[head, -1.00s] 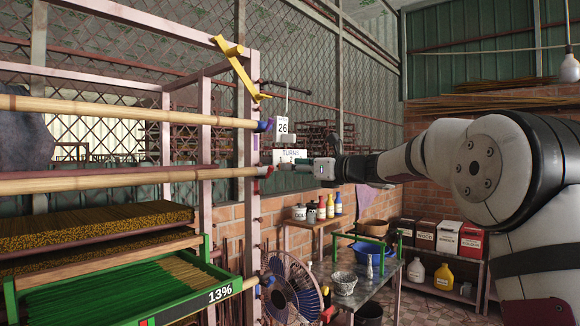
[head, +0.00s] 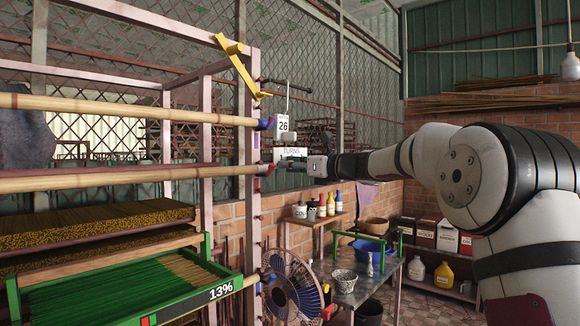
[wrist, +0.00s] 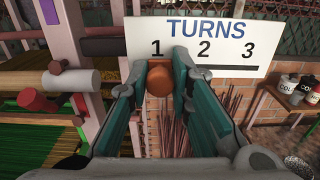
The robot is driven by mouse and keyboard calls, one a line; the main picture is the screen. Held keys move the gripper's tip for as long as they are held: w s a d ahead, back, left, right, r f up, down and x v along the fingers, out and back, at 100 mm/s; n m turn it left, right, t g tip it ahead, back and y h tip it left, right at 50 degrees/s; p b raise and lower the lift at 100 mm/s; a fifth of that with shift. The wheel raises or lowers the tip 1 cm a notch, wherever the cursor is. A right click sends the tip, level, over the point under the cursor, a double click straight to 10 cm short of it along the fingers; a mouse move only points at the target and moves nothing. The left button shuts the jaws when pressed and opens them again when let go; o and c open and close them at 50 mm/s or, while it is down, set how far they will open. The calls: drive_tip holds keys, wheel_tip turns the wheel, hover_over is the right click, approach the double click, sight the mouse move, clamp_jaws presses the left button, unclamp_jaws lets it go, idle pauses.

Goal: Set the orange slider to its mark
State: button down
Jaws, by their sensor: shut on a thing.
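The orange slider (wrist: 160,76), a short round peg, sits between my gripper's two fingertips (wrist: 160,66) in the wrist view. The gripper is shut on it, a finger on each side. A white board reading TURNS (wrist: 205,30) with the numbers 1, 2 and 3 is behind it; the slider is just below the 1, slightly to its right. In the head view my gripper (head: 292,163) covers the lower part of the TURNS board (head: 290,152), and the slider cannot be made out. No separate mark for the slider is clear.
A pink rack frame (head: 249,200) stands to the left with bamboo poles (head: 130,178) and a green tray marked 13% (head: 222,293). A white card reading 26 (head: 282,125) hangs just above the board. A fan (head: 290,288) stands below.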

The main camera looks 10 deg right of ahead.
drive_tip(key=w+d+b, duration=0.1)
drive_tip(key=w+d, duration=0.1)
drive_tip(key=d, duration=0.1)
drive_tip(key=shift+w+d+b, duration=0.2)
drive_tip(key=shift+w+b, duration=0.05)
drive_tip(key=shift+b, duration=0.1)
drive_tip(key=c, duration=1.5)
unclamp_jaws()
drive_tip(key=shift+o, duration=0.2)
drive_tip(key=v, duration=1.2)
